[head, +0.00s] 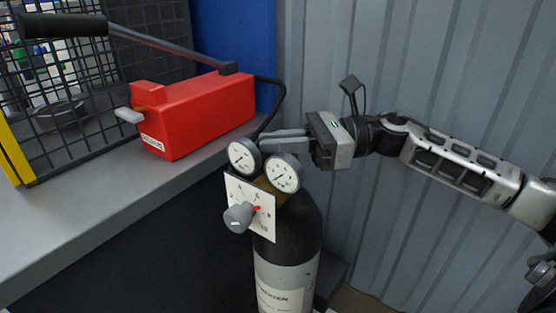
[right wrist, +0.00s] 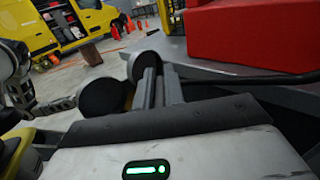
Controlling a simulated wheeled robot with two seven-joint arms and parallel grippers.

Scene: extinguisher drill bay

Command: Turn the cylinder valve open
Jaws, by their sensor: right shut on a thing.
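The dark gas cylinder (head: 296,232) with a white label stands upright beside the counter. Two round gauges, the left one (head: 243,156) and the right one (head: 284,173), sit at its top. Below them is a white dial plate (head: 262,221) with numbers, a grey knob (head: 238,217) and a red pointer. My right gripper (head: 268,141) reaches in from the right, its fingers just behind the gauges. It is shut on the cylinder valve, which the gauges and fingers mostly hide. In the right wrist view the fingers (right wrist: 158,88) point at the dark gauge backs (right wrist: 101,98). My left gripper is not in view.
A red pump box (head: 200,112) with a long black-gripped lever (head: 64,25) and a black hose sits on the grey counter (head: 75,215). A black mesh panel stands behind it at left. A corrugated grey wall (head: 410,60) is close behind my right arm.

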